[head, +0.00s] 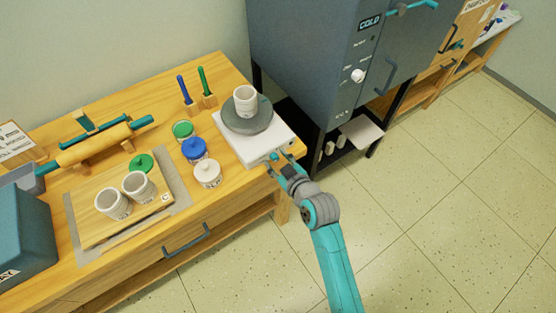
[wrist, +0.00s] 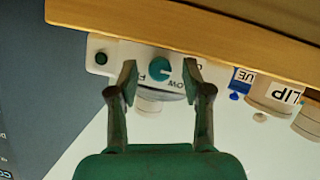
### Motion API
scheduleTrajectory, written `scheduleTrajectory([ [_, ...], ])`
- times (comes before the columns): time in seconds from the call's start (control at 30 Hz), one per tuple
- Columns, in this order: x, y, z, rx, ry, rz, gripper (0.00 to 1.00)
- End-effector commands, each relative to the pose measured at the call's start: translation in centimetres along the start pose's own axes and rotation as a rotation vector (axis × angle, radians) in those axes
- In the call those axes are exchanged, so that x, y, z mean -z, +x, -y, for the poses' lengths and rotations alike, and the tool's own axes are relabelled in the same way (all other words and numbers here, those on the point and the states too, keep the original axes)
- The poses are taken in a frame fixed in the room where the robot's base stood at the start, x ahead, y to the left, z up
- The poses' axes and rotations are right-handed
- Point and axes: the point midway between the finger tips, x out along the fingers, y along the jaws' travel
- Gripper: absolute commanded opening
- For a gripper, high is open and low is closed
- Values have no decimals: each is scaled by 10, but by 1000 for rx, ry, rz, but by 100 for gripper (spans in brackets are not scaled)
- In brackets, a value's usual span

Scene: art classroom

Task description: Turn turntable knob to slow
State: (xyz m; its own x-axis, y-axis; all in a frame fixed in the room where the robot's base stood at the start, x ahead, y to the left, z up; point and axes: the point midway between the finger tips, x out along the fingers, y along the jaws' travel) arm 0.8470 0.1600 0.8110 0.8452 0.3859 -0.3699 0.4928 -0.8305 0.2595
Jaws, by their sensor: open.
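The turntable is a white base (head: 235,151) with a grey disc (head: 236,122) on the right end of the wooden table, and a white cup (head: 246,101) stands on the disc. Its front panel shows upside down in the wrist view, with a teal round knob (wrist: 159,69). A label part "F" is left of the knob and "OW" is right; the fingers hide the rest. I cannot tell which way the knob points. My gripper (head: 280,163) is at the turntable's front. In the wrist view my gripper (wrist: 160,82) is open, its fingers either side of the knob, with gaps visible.
A dark green button (wrist: 101,58) is on the same panel. Green, blue (head: 194,150) and white (head: 207,173) jars stand left of the turntable. A grey kiln (head: 310,60) on a black stand is to the right. The floor in front is clear.

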Motion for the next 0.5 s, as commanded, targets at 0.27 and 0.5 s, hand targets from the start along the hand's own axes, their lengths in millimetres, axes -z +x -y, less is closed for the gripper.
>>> scheduleTrajectory([
  [0.27, 0, 0, 0, 0, 0, 0, 0],
  [0.5, 0, 0, 0, 6, 13, 0, 0],
])
